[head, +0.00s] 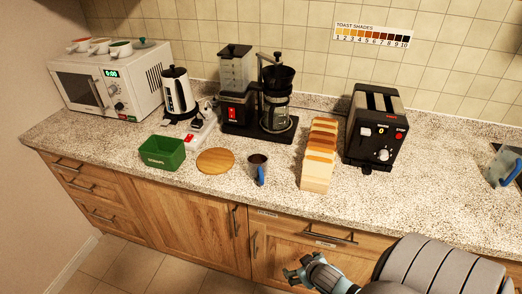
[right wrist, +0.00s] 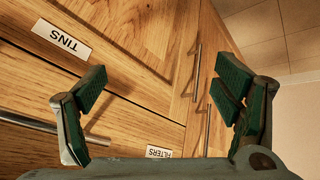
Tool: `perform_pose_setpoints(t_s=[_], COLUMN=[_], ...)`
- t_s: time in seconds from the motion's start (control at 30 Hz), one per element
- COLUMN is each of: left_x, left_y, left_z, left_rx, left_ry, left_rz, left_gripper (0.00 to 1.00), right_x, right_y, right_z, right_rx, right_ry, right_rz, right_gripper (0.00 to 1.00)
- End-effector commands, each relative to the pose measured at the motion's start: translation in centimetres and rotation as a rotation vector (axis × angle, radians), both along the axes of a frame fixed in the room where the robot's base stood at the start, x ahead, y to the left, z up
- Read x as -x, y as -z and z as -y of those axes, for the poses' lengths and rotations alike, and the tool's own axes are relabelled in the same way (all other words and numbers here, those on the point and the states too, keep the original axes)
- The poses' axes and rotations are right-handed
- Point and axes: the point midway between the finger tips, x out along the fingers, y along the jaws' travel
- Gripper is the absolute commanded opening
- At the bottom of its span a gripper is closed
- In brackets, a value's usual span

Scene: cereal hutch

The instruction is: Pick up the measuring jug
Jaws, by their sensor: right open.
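A grey jug with a blue handle (head: 502,167) stands at the far right of the worktop in the head view, partly cut off by the picture edge. A smaller dark cup with a blue handle (head: 258,167) stands near the front edge, left of the bread; I cannot tell for sure which is the measuring jug. My right gripper (head: 303,268) is low in front of the drawers, below the worktop and apart from both. The right wrist view shows its green-padded fingers (right wrist: 160,108) spread wide with nothing between them. My left gripper is not in view.
The sliced bread (head: 318,155), toaster (head: 376,128), coffee machine (head: 262,108), wooden disc (head: 216,160), green box (head: 162,153), kettle (head: 179,94) and microwave (head: 108,82) stand on the worktop (head: 420,190). Drawer handles (head: 330,235) stick out near my right gripper.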

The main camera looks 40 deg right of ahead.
Motion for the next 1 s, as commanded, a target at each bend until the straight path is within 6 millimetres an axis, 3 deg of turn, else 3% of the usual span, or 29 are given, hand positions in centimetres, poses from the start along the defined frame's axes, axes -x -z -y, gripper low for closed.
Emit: perform_pose_setpoints(t_s=[0.03,0.1,0.2,0.3,0.47,0.6,0.67,0.83,1.0], left_x=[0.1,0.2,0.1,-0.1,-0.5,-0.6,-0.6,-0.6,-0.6], left_y=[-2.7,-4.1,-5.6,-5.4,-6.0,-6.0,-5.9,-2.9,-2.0], left_z=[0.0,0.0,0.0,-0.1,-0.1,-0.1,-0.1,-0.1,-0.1], left_rx=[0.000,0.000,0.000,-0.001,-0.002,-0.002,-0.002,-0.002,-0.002], left_ry=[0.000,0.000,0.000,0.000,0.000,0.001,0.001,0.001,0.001], left_rz=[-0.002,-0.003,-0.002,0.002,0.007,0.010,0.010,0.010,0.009], left_gripper=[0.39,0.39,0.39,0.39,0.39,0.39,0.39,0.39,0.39], right_x=[-1.8,-3.9,-5.8,-9.4,-13.7,-15.8,-16.8,-21.0,-23.1], right_y=[-5.8,-11.5,-18.1,-21.2,-27.1,-28.2,-27.8,-25.3,-24.6], right_z=[0.2,-0.1,-1.0,1.8,3.6,4.0,4.0,4.3,4.5], right_rx=[0.009,0.010,0.003,-0.006,-0.079,-0.116,-0.120,-0.120,-0.118], right_ry=[-0.004,-0.004,-0.011,-0.027,-0.095,-0.113,-0.111,-0.112,-0.114], right_rz=[0.058,0.135,0.222,0.384,0.579,0.628,0.632,0.633,0.627], right_gripper=[0.83,0.83,0.83,0.83,0.83,0.83,0.83,0.83,0.83])
